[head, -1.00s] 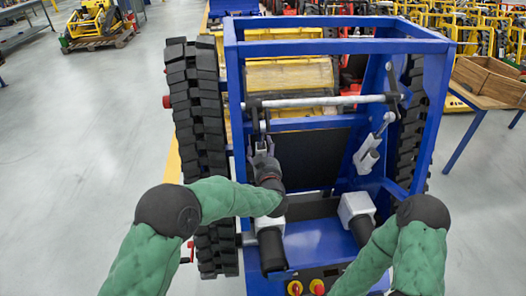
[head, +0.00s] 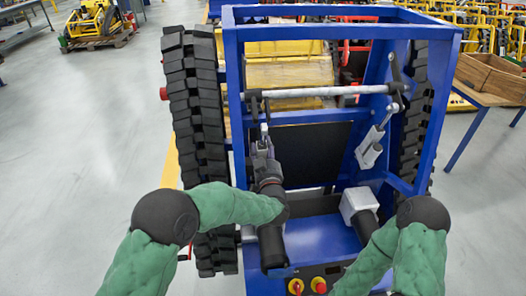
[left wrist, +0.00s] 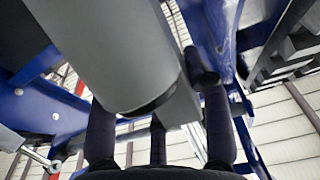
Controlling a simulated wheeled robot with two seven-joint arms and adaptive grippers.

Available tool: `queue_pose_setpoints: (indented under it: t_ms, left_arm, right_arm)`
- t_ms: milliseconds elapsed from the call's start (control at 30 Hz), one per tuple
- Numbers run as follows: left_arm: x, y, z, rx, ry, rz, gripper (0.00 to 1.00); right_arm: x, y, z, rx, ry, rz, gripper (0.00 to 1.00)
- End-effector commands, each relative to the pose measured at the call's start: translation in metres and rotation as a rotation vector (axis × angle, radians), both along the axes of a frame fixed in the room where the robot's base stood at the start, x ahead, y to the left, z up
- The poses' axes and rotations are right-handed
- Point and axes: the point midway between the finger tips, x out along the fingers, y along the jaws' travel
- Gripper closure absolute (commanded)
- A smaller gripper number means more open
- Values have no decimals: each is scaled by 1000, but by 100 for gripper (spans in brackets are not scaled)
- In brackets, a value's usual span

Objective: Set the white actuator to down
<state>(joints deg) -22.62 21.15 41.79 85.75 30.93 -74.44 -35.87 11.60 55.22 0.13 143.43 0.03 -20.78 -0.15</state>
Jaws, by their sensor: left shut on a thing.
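The blue carrier frame (head: 235,70) carries a horizontal silver bar (head: 320,92). My left gripper (head: 263,145) is below the bar's left end, on the frame's left side. It is shut on the white actuator, whose pale upper rod (head: 265,131) shows just above the gripper. In the left wrist view the actuator is a thick grey cylinder (left wrist: 115,50), with dark fingers (left wrist: 158,125) around its end. My gripper hides most of it in the head view. My right arm comes in at the lower right, but its gripper is not in view.
A second pale actuator (head: 369,150) hangs tilted from the bar's right end. A white box with a black cylinder (head: 358,203) sits below it. Red and yellow buttons (head: 319,285) are at the front. Black tracks (head: 196,120) flank the frame.

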Motion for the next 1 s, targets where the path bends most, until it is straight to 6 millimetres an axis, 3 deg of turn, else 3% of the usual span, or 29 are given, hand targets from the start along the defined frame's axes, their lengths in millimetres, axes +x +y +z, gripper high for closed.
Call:
queue_pose_setpoints:
  t_ms: [33,100,400,1000]
  left_arm:
    - [-4,-1,-9,8,-29,0,100]
    - [-10,-2,-13,16,-69,0,100]
    - [-32,-7,-25,50,-236,0,100]
    - [-56,-11,-45,94,-458,1,100]
  right_arm:
    - [0,0,-16,0,0,0,60]
    - [0,0,-28,0,0,0,60]
    - [0,0,-66,0,0,0,60]
    - [0,0,-74,0,0,0,60]
